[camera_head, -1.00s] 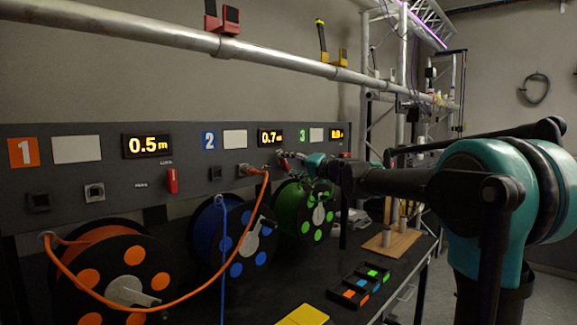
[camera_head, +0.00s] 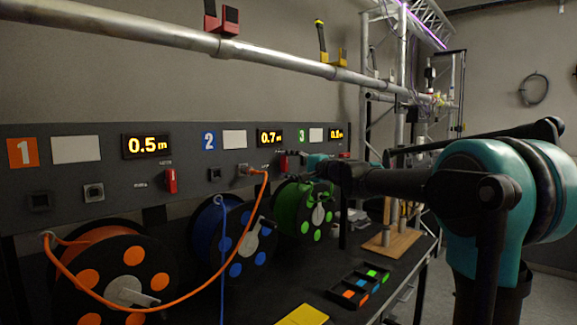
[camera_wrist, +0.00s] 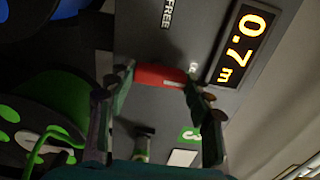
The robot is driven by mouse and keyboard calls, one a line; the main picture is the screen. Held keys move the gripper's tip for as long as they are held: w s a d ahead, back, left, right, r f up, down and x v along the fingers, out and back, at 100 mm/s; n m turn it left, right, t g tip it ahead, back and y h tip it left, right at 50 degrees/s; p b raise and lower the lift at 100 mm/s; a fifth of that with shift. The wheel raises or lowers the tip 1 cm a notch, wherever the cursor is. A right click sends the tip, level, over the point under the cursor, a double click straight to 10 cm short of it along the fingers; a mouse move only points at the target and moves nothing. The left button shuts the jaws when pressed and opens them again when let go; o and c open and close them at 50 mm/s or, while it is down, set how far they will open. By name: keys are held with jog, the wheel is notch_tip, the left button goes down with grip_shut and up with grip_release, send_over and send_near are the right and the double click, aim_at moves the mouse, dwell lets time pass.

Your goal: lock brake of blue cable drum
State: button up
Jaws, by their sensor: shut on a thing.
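The blue cable drum (camera_head: 237,270) sits under the panel's 2 section, with a blue cable and a grey crank. It shows only as a dark blue edge in the wrist view (camera_wrist: 35,28). Its red brake lever (camera_wrist: 160,76) is on the panel beside the 0.7 m display (camera_wrist: 241,45). My gripper (camera_wrist: 155,88) is shut on the lever, a finger at each end of its visible part. The lever's right end is by a partly hidden label starting "L"; the FREE label (camera_wrist: 166,13) is apart from it. In the head view my gripper (camera_head: 305,165) largely hides the lever.
The green drum (camera_head: 303,208) is just below my gripper. The orange drum (camera_head: 100,270) is at the left, its orange cable (camera_head: 215,275) looping across to the panel's 2 section. A tray of coloured blocks (camera_head: 358,288) and a yellow pad (camera_head: 302,315) lie on the table.

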jog(key=o, duration=1.1)
jog(key=shift+o, duration=0.2)
jog(key=shift+d, duration=0.15)
jog(key=v, duration=1.2)
jog(key=shift+s+f, duration=0.1)
jog(key=shift+f, duration=0.05)
